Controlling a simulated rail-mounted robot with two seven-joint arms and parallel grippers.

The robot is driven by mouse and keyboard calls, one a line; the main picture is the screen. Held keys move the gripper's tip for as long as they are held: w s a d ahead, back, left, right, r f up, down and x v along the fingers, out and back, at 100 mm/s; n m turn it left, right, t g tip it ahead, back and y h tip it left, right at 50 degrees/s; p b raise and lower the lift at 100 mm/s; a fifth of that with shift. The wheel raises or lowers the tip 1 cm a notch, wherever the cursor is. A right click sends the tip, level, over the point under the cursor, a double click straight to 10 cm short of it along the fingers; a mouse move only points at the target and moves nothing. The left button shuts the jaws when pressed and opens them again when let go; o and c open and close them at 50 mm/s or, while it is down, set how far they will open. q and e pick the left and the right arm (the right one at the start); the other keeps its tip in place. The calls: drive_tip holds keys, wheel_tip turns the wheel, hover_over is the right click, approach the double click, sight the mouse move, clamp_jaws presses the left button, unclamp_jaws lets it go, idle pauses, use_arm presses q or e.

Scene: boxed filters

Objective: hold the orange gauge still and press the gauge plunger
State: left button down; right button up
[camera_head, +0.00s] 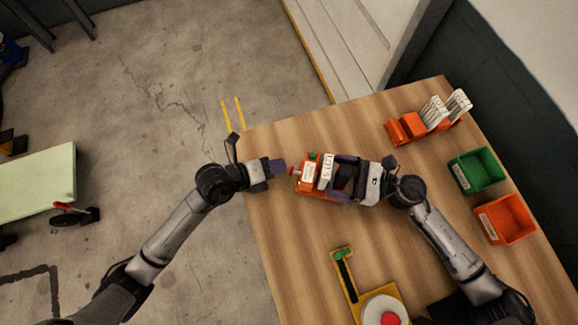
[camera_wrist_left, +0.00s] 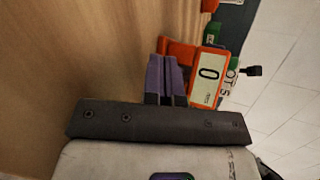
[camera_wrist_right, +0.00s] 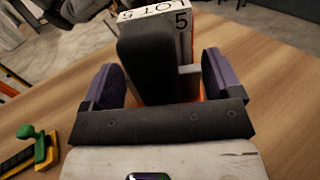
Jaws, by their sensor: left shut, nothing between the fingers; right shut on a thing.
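The orange gauge (camera_head: 303,187) lies on the wooden table, with a white display reading 0 that shows in the left wrist view (camera_wrist_left: 207,76). A white LOT 5 box (camera_head: 327,171) is at the gauge, and it shows in the right wrist view (camera_wrist_right: 160,12). The small red plunger (camera_head: 292,173) points left from the gauge. My right gripper (camera_head: 340,178) is shut on the gauge from the right, its fingers apart on either side. My left gripper (camera_head: 281,167) is shut and empty, just left of the plunger; whether they touch is unclear.
An orange holder (camera_head: 395,132) with white boxes stands at the back right. A green bin (camera_head: 478,170) and an orange bin (camera_head: 505,219) line the right edge. A yellow fixture (camera_head: 352,287) with a red button (camera_head: 390,319) is at the front. Table left of it is clear.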

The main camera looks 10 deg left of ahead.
use_arm(q)
drive_tip(key=shift+s+d, duration=0.1)
drive_tip(key=shift+d, duration=0.75)
idle(1.0)
drive_tip(key=shift+s+d, duration=0.1)
drive_tip(key=shift+d, duration=0.4)
use_arm(e)
drive_tip(key=shift+a, duration=0.1)
use_arm(q)
drive_tip(key=shift+d, duration=0.1)
use_arm(e)
drive_tip(key=shift+s+a, duration=0.1)
idle(0.4)
use_arm(q)
drive_tip(key=shift+r, duration=0.1)
drive_tip(key=shift+a, duration=1.65)
use_arm(e)
drive_tip(key=shift+d, duration=0.2)
use_arm(q)
drive_tip(key=shift+a, duration=0.25)
drive_tip(key=shift+w+a, duration=0.15)
drive_tip(key=shift+a, duration=1)
drive_tip(key=shift+w+a, duration=0.15)
drive_tip(key=shift+a, duration=1)
